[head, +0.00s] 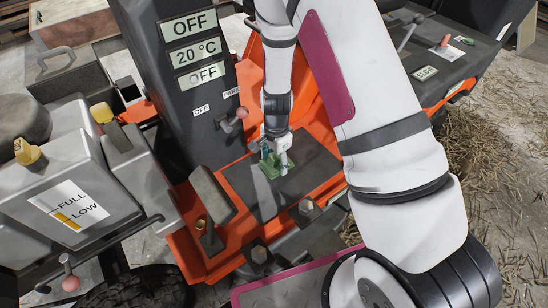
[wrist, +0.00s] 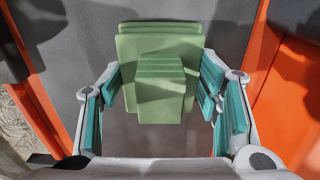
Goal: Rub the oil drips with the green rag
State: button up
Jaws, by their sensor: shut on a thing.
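The green rag (head: 271,168) is a folded green pad with a raised block in its middle. In the wrist view the rag (wrist: 159,75) lies flat over a dark grey panel. My gripper (head: 276,152) is shut on the raised block, with teal finger pads on both sides; it also shows in the wrist view (wrist: 161,98). The rag is at or just above the dark panel (head: 309,168) set in the orange machine body; I cannot tell if they touch. I cannot make out the oil drips; the rag and gripper hide part of the panel.
A dark column with OFF and 20 °C displays (head: 196,52) stands behind and left of the panel. A grey tank with a FULL/LOW label (head: 68,212) is at left. Straw (head: 490,150) covers floor at right.

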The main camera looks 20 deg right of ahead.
jog(key=shift+s+d+r, duration=0.1)
jog(key=shift+s+d, duration=0.2)
jog(key=shift+s, duration=0.55)
jog(key=shift+w+a, duration=0.25)
jog(key=shift+w, duration=0.5)
jog(key=shift+w+a+p, duration=0.25)
jog(key=shift+w+p, duration=0.1)
jog(key=shift+w, duration=0.45)
notch_tip(320, 180, up, 6)
jog(key=p, duration=0.4)
jog(key=shift+p, duration=0.4)
